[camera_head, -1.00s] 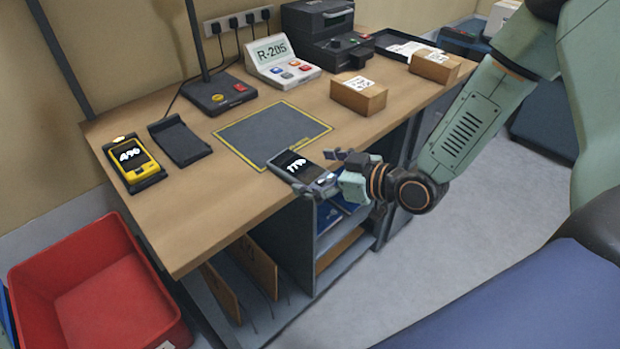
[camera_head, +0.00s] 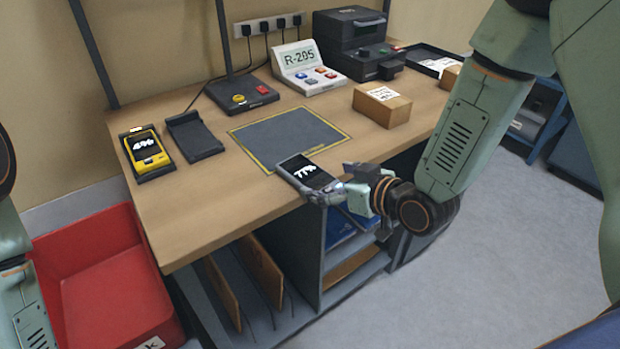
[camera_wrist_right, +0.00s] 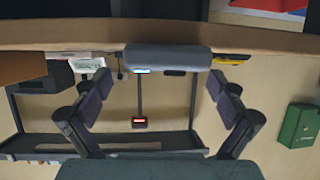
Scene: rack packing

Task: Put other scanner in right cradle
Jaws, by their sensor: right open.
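A dark grey scanner (camera_head: 305,172) with a lit percentage on its screen lies at the front edge of the desk, by the grey mat. My right gripper (camera_head: 341,182) is open at the scanner's near end; whether the fingers touch it I cannot tell. In the right wrist view the scanner's end (camera_wrist_right: 168,57) shows beyond and between the spread fingers (camera_wrist_right: 163,98). The right cradle (camera_head: 195,137) is black and empty. A yellow scanner (camera_head: 147,148) reading 4% sits in the left cradle (camera_head: 156,176). My left gripper is out of view.
The grey mat (camera_head: 290,136) with a yellow border is bare. A red bin (camera_head: 105,280) is at lower left.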

